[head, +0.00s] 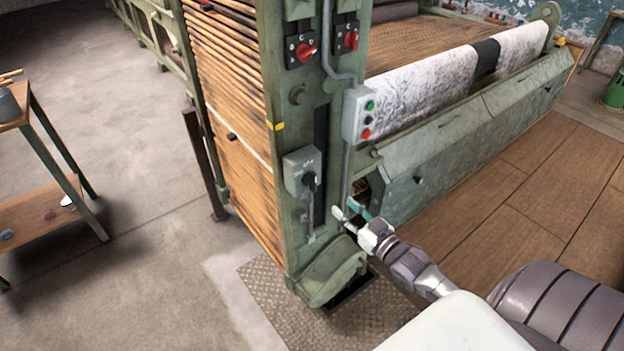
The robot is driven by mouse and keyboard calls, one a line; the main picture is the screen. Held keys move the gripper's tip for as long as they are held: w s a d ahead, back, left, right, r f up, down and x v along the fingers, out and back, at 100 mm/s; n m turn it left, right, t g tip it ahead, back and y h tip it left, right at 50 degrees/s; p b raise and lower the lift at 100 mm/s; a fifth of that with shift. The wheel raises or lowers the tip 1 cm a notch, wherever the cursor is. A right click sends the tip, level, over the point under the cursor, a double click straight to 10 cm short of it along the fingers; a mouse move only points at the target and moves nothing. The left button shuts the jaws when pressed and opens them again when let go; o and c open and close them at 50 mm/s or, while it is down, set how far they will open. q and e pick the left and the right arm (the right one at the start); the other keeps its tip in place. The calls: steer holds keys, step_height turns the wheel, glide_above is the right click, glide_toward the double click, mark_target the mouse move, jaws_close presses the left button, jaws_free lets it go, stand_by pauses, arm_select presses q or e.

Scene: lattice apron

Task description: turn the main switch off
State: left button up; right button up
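Two red rotary knobs sit higher on the post, the left knob (306,52) and the right knob (350,40). My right gripper (348,209) is below and to the right of the grey box, apart from its handle. Its fingers are spread, with nothing seen between them. My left gripper is out of view.
A push-button box (365,115) with green and red buttons hangs on the post's right side, with conduit (344,170) running past it. A sloped green apron panel (460,140) extends right. A wooden shelf (45,215) stands at left. Plank floor (530,190) at right is clear.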

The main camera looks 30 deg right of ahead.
mark_target(316, 182)
steer(key=w, duration=0.8)
steer(key=w+a, duration=0.1)
steer(key=w, duration=0.3)
steer(key=shift+f, duration=0.1)
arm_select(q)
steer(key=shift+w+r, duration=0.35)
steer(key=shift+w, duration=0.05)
arm_select(e)
steer(key=shift+s, duration=0.1)
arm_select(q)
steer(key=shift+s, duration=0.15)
arm_select(e)
jaws_close()
